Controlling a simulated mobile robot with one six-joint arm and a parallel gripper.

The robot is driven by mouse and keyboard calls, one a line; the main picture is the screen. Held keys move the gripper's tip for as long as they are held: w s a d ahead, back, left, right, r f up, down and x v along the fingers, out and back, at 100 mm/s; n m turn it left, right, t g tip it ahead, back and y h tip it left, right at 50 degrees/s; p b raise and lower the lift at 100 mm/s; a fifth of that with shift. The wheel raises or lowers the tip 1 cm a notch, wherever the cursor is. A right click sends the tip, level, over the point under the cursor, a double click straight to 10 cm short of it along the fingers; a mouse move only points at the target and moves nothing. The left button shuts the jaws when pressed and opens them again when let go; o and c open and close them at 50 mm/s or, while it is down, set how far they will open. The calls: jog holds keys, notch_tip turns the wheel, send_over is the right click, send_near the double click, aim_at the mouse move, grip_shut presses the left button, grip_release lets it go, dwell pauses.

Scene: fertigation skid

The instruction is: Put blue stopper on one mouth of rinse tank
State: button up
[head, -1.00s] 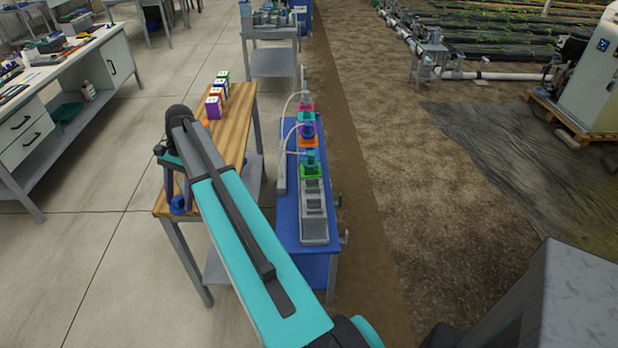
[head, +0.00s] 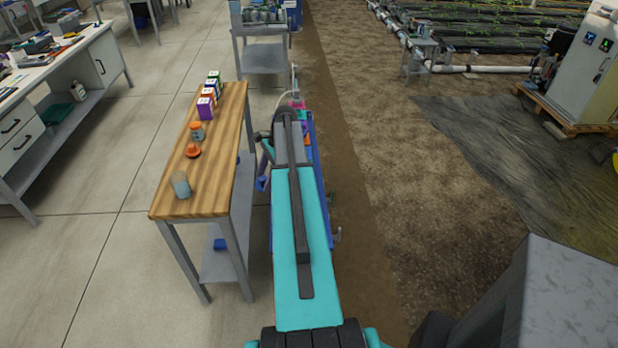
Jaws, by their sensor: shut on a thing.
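My gripper (head: 262,176) is shut on the small blue stopper (head: 260,185), which shows just below the fingertips. It hangs in the gap between the wooden table and the blue skid bench (head: 320,180), at the bench's left edge. My arm covers most of the bench. Only bits of the coloured units on it show, such as a pink one (head: 297,103) at the far end and an orange one beside the arm. I cannot tell which is the rinse tank, and its mouths are hidden.
The wooden table (head: 222,140) on the left holds several coloured boxes (head: 209,96), a jar with an orange lid (head: 196,131), an orange piece (head: 193,151) and a grey cup (head: 180,185). A dirt strip runs right of the bench.

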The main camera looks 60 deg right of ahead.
jog(key=s+d+f+m+t+p, duration=0.1)
jog(key=s+d+f+m, duration=0.2)
jog(key=s+d, duration=0.7)
jog(key=shift+s+d+m+h, duration=0.4)
jog(key=shift+s+m, duration=0.2)
jog(key=shift+s, duration=0.45)
notch_tip(320, 180, down, 10)
jog(key=b, duration=0.5)
jog(key=shift+r, duration=0.15)
jog(key=o, duration=1.1)
jog(key=b+v, duration=0.3)
jog(key=v, duration=1)
jog(key=shift+s+r, duration=0.25)
jog(key=shift+r, duration=0.05)
